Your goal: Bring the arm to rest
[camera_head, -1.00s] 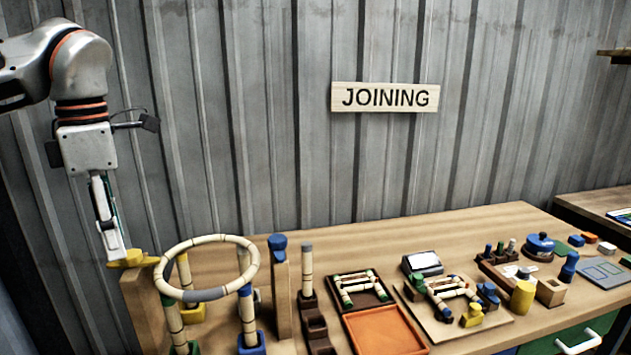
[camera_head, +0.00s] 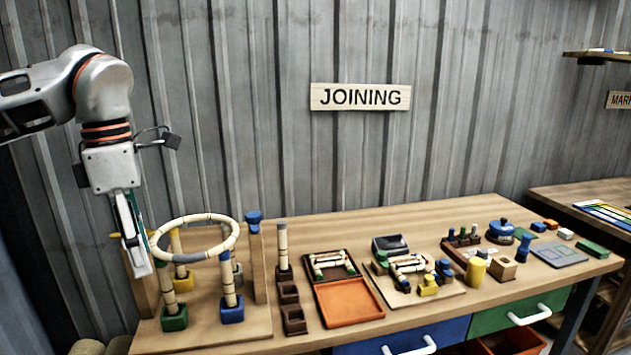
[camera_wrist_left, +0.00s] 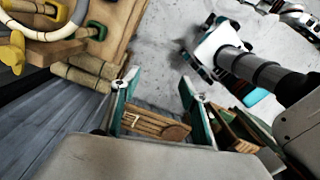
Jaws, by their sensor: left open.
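My left gripper (camera_head: 138,268) hangs pointing down at the left end of the workbench in the head view, beside the rattan ring (camera_head: 196,221). In the left wrist view the left gripper (camera_wrist_left: 160,92) has its two fingers spread apart with nothing between them. The rattan ring rests on upright rattan posts in coloured feet, such as a green foot (camera_head: 175,318) and a blue foot (camera_head: 232,309). The ring's edge also shows at the upper left of the left wrist view (camera_wrist_left: 50,30). My right gripper is not in view.
The workbench (camera_head: 340,222) carries an orange tray (camera_head: 348,301), a small rattan frame (camera_head: 330,265) and several blocks. A JOINING sign (camera_head: 360,97) hangs on the corrugated wall. Rattan bundles (camera_wrist_left: 88,78) lie below the bench end.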

